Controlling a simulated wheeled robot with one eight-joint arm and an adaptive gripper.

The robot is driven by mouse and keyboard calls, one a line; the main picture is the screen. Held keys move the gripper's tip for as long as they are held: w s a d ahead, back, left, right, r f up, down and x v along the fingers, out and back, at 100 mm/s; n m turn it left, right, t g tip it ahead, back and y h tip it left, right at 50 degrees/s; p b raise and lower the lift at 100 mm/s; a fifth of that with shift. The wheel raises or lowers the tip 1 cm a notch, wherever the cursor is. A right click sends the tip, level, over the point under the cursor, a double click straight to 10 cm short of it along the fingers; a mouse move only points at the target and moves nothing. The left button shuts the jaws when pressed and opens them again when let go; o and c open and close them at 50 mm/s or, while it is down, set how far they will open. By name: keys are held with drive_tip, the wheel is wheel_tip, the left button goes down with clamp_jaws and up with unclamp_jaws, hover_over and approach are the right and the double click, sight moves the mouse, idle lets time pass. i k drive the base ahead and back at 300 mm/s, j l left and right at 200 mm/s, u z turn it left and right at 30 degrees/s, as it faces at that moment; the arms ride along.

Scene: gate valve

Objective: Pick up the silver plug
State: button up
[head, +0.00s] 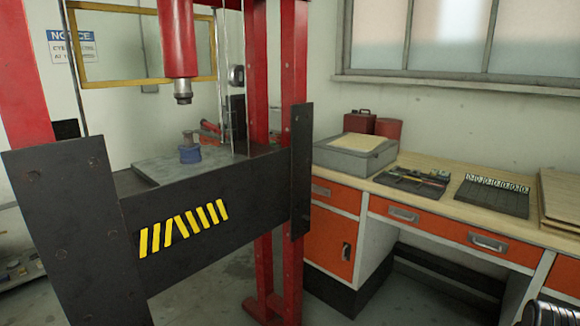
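A small blue body (190,154) stands on the grey bed of the red press, left of the picture's middle. A small grey-brown metallic piece (189,138) sits at its top; it is too small to tell whether this is the silver plug. I cannot make out the silver plug for certain anywhere else. No gripper fingers can be made out. A dark and pale shape cut off at the lower right corner may be part of my arm.
The black press beam (205,215) with yellow stripes stands in front of the bed. The press ram (178,45) hangs above the blue body. At right, a workbench (425,205) with orange drawers holds a grey box (355,155), a tool tray (412,180) and a dark board (492,198).

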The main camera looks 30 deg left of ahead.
sight(187, 138)
drive_tip(key=i+j+u, duration=0.3)
drive_tip(key=u, duration=0.15)
drive_tip(key=i+j+u, duration=0.15)
drive_tip(key=i+u, duration=0.3)
